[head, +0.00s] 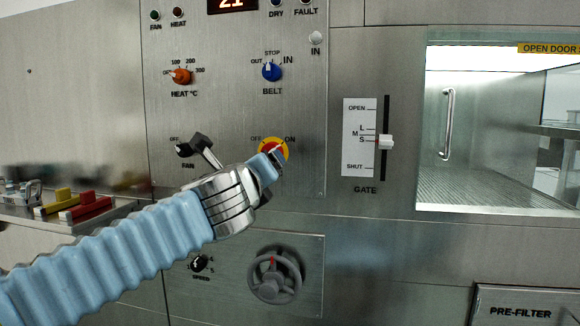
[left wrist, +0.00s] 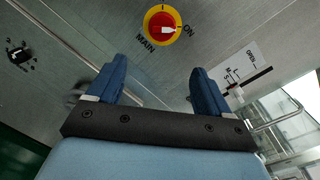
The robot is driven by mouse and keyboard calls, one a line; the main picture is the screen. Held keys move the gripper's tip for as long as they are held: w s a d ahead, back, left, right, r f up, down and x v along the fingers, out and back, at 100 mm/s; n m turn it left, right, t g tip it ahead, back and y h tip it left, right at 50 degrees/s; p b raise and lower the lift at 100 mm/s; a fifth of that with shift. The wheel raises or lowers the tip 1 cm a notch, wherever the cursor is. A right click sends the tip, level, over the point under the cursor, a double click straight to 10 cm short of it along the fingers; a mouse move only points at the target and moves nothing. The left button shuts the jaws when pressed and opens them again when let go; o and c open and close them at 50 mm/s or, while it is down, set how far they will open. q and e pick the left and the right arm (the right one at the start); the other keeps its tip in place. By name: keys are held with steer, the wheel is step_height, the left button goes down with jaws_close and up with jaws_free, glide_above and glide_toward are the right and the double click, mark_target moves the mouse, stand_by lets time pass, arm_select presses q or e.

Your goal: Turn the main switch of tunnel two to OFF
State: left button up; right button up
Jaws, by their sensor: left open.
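The main switch is a red knob on a yellow disc on the steel panel (head: 272,145). In the left wrist view the switch (left wrist: 162,27) shows whole, labelled MAIN, with its white mark pointing at ON. No tunnel number is readable. My left gripper (head: 238,152) is in front of the panel. One fingertip overlaps the lower right of the switch in the head view, and the other is near the FAN knob. In the left wrist view the gripper (left wrist: 158,80) is open and empty, with the switch beyond and above its fingertips, apart from them. My right gripper is not in view.
The FAN knob (head: 184,150), orange HEAT knob (head: 181,76) and blue BELT knob (head: 271,71) surround the switch. The GATE slider (head: 386,142) is at right. A handwheel (head: 275,281) and SPEED knob (head: 199,263) are below. Yellow and red blocks (head: 85,206) are at left.

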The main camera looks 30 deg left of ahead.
arm_select(q)
steer(key=p+x, duration=0.2)
steer(key=x, duration=1.1)
steer(key=shift+a+r, duration=0.4)
steer(key=shift+r, duration=0.2)
steer(key=c, duration=1)
steer(key=shift+c, duration=0.2)
